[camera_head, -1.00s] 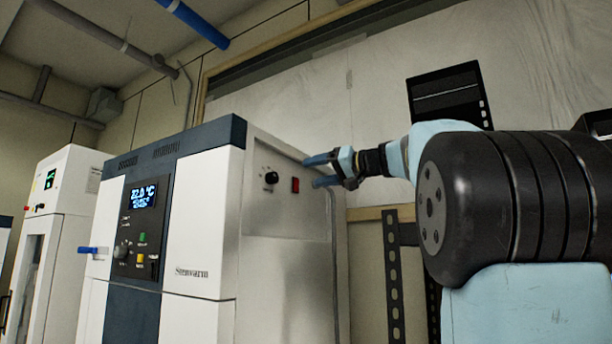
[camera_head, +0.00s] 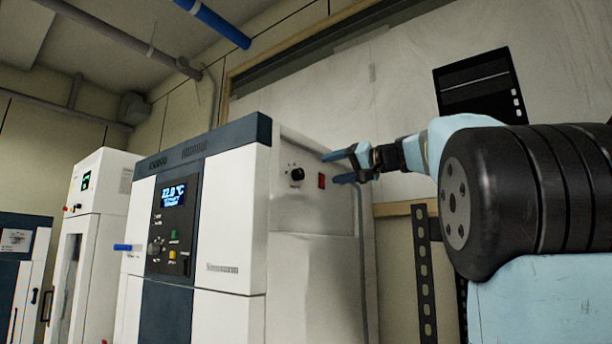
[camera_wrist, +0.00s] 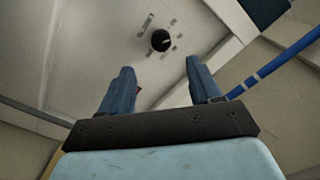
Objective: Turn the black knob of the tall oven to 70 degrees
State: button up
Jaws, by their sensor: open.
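The tall oven (camera_head: 232,235) is white with a dark blue top band and front panel. Its black knob (camera_head: 297,174) is on the grey side panel, left of a red switch (camera_head: 321,181). In the wrist view the black knob (camera_wrist: 160,40) lies ahead of and between the fingers, with small markings around it that I cannot read. My gripper (camera_head: 333,168) is open and empty, its blue fingers pointing left toward the side panel. The wrist view shows the gripper (camera_wrist: 161,78) with its fingers apart. A gap remains between fingertips and knob.
The oven's front has a lit display (camera_head: 173,194) and a grey dial (camera_head: 155,247). A blue handle (camera_head: 128,247) sticks out at its left. Another white cabinet (camera_head: 103,170) stands further left. A perforated metal upright (camera_head: 425,270) stands right of the oven.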

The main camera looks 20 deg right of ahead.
jog(key=x, duration=1.1)
jog(key=shift+w+a, duration=0.1)
jog(key=shift+w, duration=0.05)
jog(key=c, duration=1)
jog(key=shift+m, duration=1.4)
jog(key=shift+c, duration=0.2)
jog(key=shift+f, duration=0.1)
jog(key=o, duration=1)
jog(key=shift+o, duration=0.2)
send_near(302, 175)
jog(key=v, duration=0.4)
jog(key=shift+s, duration=0.25)
